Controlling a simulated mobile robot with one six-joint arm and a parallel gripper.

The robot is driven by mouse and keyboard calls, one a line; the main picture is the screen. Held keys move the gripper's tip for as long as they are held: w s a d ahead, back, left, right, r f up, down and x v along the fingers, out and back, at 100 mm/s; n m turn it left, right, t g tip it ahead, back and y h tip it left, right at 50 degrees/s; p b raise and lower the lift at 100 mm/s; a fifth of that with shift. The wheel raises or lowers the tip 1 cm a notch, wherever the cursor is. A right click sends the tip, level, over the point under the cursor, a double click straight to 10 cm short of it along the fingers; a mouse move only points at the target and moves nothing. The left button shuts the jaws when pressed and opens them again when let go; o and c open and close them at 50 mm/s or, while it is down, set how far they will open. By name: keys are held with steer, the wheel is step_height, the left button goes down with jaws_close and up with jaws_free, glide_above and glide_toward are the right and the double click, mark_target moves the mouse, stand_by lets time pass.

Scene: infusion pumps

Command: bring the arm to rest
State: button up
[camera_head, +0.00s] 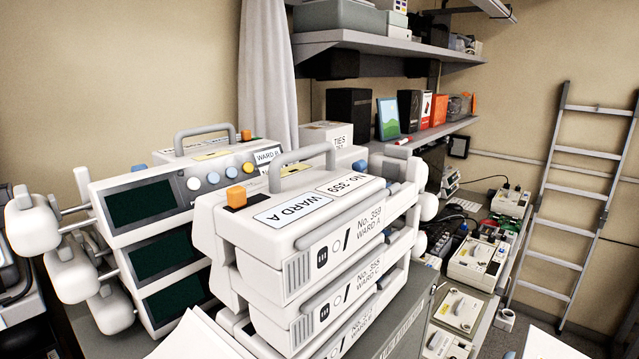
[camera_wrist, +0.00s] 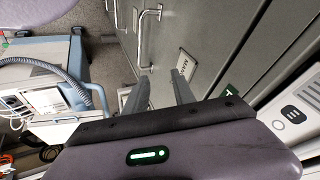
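My gripper (camera_wrist: 160,78) shows in the wrist view with its two grey fingers apart and nothing between them. It is in front of grey cabinet doors (camera_wrist: 225,40) with a bar handle (camera_wrist: 150,30) and a small label plate. I cannot tell how far the fingers are from the doors. In the head view the gripper is not seen. A stack of white infusion pumps marked WARD A, No. 359 (camera_head: 345,232), stands close by on a grey surface.
Another pump stack (camera_head: 150,205) with dark screens stands behind left. Shelves (camera_head: 385,45) hang at the back. A ladder (camera_head: 580,200) leans at the right beside a bench with devices (camera_head: 475,262). In the wrist view, a pale blue cart (camera_wrist: 85,95) with a hose is at left.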

step_height(320, 180, down, 11)
steer(key=b, duration=0.6)
steer(key=shift+s+r, duration=0.2)
steer(key=shift+s, duration=0.15)
